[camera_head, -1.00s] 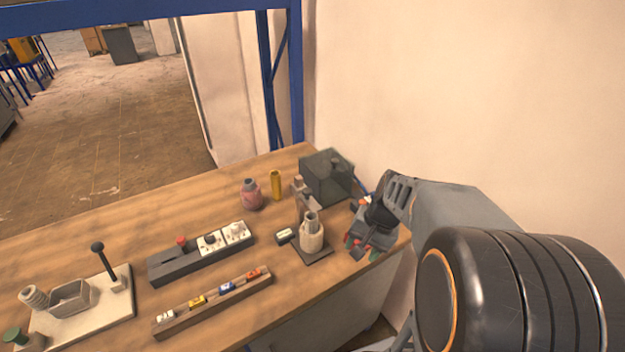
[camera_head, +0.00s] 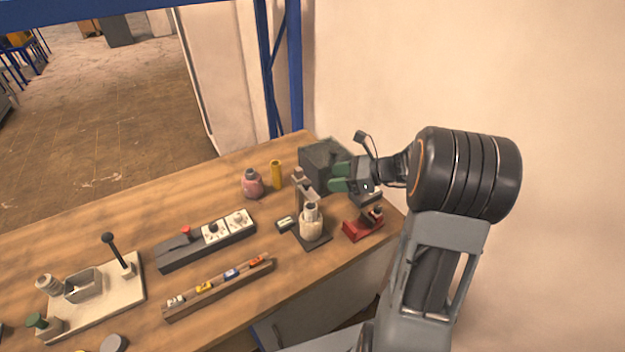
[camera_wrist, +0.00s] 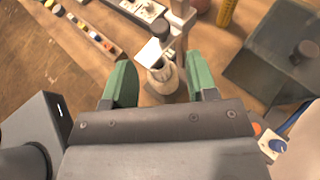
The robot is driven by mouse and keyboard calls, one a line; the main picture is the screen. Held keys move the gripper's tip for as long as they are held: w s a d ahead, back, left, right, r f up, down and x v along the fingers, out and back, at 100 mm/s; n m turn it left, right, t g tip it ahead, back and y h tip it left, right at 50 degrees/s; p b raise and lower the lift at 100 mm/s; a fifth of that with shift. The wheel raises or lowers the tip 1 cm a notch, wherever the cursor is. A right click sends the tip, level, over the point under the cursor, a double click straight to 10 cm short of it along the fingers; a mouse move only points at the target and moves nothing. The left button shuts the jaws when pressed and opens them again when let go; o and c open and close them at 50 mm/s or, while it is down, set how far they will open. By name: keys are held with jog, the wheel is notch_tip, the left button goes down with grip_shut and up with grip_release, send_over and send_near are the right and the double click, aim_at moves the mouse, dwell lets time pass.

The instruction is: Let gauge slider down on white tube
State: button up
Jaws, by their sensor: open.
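The white tube (camera_head: 311,222), cream with a narrower neck, stands upright on a dark base near the right end of the bench. The gauge stand's post (camera_head: 298,185) rises behind it. In the wrist view, the gauge slider (camera_wrist: 151,52) shows as a pale plate at the post, with a dark knob (camera_wrist: 163,28) nearby. It overlaps the top of the tube (camera_wrist: 163,82); whether they touch I cannot tell. My gripper (camera_head: 335,177) is open and empty, to the right of the post. In the wrist view its green fingers (camera_wrist: 160,76) frame the tube from either side, apparently apart from it.
A dark box (camera_head: 318,158) stands close behind my gripper. A red device (camera_head: 362,227) sits at the bench's right edge. A yellow cylinder (camera_head: 276,174) and pink bottle (camera_head: 251,184) stand left of the post. A switch strip and car rack lie further left.

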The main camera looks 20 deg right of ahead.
aim_at(312, 190)
jog(key=p+x, duration=0.1)
jog(key=x, duration=0.6)
jog(key=shift+w+a+f, duration=0.2)
jog(key=shift+a+f, duration=0.05)
jog(key=shift+a, duration=0.05)
jog(key=c, duration=0.7)
notch_tip(312, 190, down, 4)
jog(key=b, duration=0.3)
jog(key=shift+f, duration=0.2)
jog(key=shift+r, duration=0.15)
jog(key=o, duration=0.7)
jog(key=b+v, duration=0.1)
jog(key=v, duration=1.3)
jog(key=shift+b, duration=0.35)
